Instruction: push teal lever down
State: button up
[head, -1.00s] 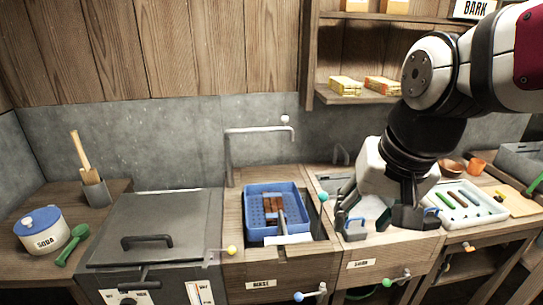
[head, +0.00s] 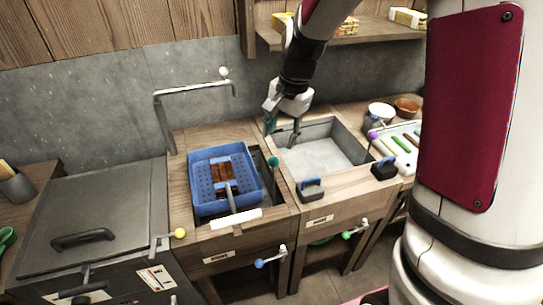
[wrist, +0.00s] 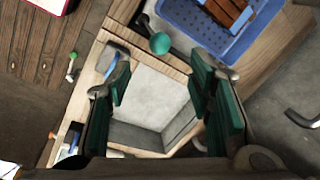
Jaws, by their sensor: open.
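The teal lever's round knob (head: 273,161) stands at the right edge of the rinse sink, beside the blue basket. In the wrist view the teal knob (wrist: 159,43) shows just beyond the fingers, with its short grey rod running up and left from it. My gripper (head: 282,133) is open and empty, fingers pointing down, above the back left corner of the basin right of the lever. In the wrist view the two green-padded fingers of my gripper (wrist: 160,68) are spread apart, with the knob near the gap between them. No contact with the knob shows.
The blue basket (head: 197,208) holding brown blocks sits in the rinse sink. A pale-floored basin (head: 325,157) lies to the right, with two handled blocks on its front rim. Yellow (head: 180,233), blue (head: 259,263), green (head: 346,235) and purple (head: 372,135) knobs are nearby. A tap (head: 157,120) rises behind.

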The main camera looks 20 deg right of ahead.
aim_at(275, 158)
jog(key=f, duration=0.3)
jog(key=w+f, duration=0.1)
jog(key=f, duration=0.3)
jog(key=a+f, duration=0.1)
jog(key=f, duration=0.3)
jog(key=shift+w+a+f, duration=0.1)
jog(key=shift+w, duration=0.25)
grip_shut()
